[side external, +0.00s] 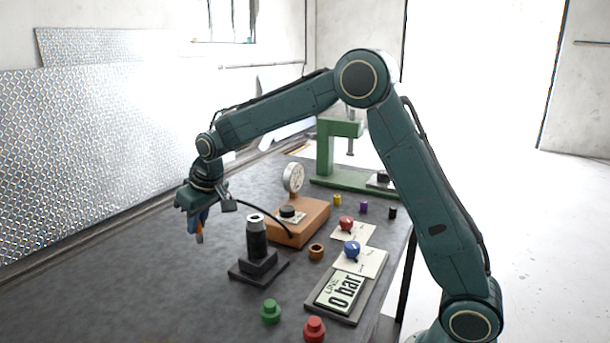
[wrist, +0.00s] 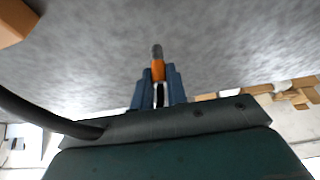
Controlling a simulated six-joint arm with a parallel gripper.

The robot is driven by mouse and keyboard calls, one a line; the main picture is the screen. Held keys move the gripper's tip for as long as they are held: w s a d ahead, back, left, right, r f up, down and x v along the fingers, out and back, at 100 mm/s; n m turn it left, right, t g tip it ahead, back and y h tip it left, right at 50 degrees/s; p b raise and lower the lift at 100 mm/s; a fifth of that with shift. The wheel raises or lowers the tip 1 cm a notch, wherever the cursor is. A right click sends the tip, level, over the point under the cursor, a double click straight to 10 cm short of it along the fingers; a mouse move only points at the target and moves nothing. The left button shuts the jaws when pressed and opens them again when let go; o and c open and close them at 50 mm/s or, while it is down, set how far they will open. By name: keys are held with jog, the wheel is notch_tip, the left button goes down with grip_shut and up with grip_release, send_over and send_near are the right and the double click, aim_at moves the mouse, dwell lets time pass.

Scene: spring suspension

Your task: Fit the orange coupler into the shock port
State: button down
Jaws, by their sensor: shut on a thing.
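My gripper (side external: 199,228) is in the air above the dark table, left of the shock. Its blue fingers (wrist: 159,88) are shut on the orange coupler (wrist: 158,70), which has a grey tip pointing away from the wrist. In the side view the orange coupler (side external: 199,238) hangs below the fingers. The shock (side external: 257,239) is a black upright cylinder with a light ring and dark hole on top, on a dark square base. The coupler is apart from the shock. The shock is not seen in the wrist view.
An orange-brown box with a gauge (side external: 293,178) and black hose stands behind the shock. A green press (side external: 340,155) is farther back. Red (side external: 346,223) and blue (side external: 351,250) knobs, a "0 bar" display (side external: 341,291), and green (side external: 270,311) and red (side external: 314,329) pieces lie right and front. Left table is clear.

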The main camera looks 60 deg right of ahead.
jog(key=s+d+r, duration=0.1)
jog(key=s+r, duration=0.3)
jog(key=r, duration=0.5)
jog(key=s+d+r+m, duration=0.1)
jog(key=s+d+r, duration=0.1)
jog(key=s+r, duration=0.5)
jog(key=s+d+r, duration=0.1)
jog(key=s+r, duration=0.1)
jog(key=r, duration=0.9)
jog(key=shift+h, duration=0.3)
jog(key=shift+s+f, duration=0.15)
jog(key=shift+f, duration=10.15)
jog(key=shift+f, duration=0.15)
jog(key=c, duration=1.4)
grip_release()
jog(key=v, duration=1.2)
jog(key=shift+s, duration=0.1)
